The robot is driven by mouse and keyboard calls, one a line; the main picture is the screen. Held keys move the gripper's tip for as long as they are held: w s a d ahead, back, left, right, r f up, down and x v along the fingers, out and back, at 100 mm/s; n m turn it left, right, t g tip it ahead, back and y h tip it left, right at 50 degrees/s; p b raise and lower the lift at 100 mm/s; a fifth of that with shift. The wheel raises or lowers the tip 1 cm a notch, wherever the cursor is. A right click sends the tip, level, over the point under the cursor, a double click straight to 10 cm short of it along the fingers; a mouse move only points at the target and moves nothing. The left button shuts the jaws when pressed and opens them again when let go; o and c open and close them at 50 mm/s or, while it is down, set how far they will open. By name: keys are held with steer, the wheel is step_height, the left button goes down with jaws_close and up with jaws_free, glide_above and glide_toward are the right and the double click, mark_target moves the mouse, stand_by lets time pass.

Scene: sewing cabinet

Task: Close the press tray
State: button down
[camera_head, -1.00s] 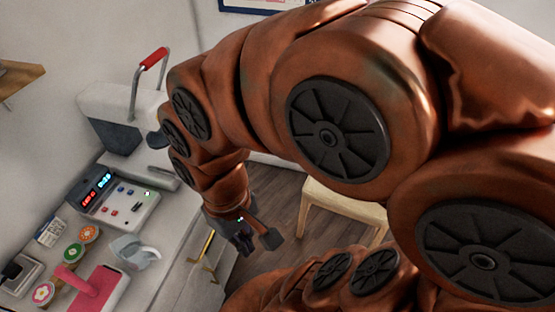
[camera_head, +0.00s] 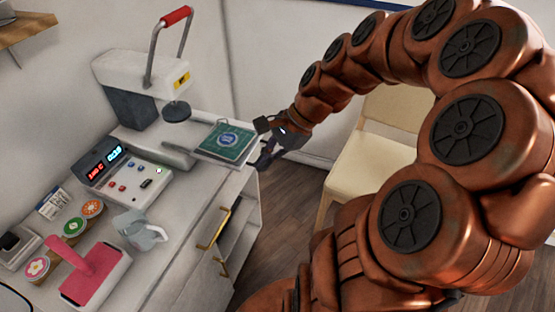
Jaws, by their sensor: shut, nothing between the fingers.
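The heat press (camera_head: 140,88) stands at the back of the white cabinet top, its red-handled lever (camera_head: 175,18) raised. Its round dark upper pad (camera_head: 176,111) hangs above the base. The press tray (camera_head: 224,141), green with a blue round badge on it, is pulled out to the right of the press near the cabinet's right end. My gripper (camera_head: 267,143) is just right of the tray's outer edge, shut and empty. I cannot tell whether it touches the tray.
A control box (camera_head: 128,178) with lit displays sits in front of the press. A cream chair (camera_head: 370,165) stands right of the cabinet. The cabinet's open side has gold handles (camera_head: 215,240).

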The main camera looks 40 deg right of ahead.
steer(key=d+f+m+t+b, duration=0.25)
steer(key=d+m, duration=0.35)
steer(key=d, duration=0.3)
steer(key=d+f+m+t+b, duration=0.2)
steer(key=d+f+m+t, duration=0.15)
steer(key=d+m, duration=0.4)
steer(key=w+a+f+n+p, duration=0.2)
steer(key=w+a+f, duration=0.3)
steer(key=w, duration=0.5)
steer(key=shift+w+f+g+h+p, duration=0.2)
steer(key=shift+f+g+h+p, duration=0.15)
steer(key=shift+f+h, duration=0.1)
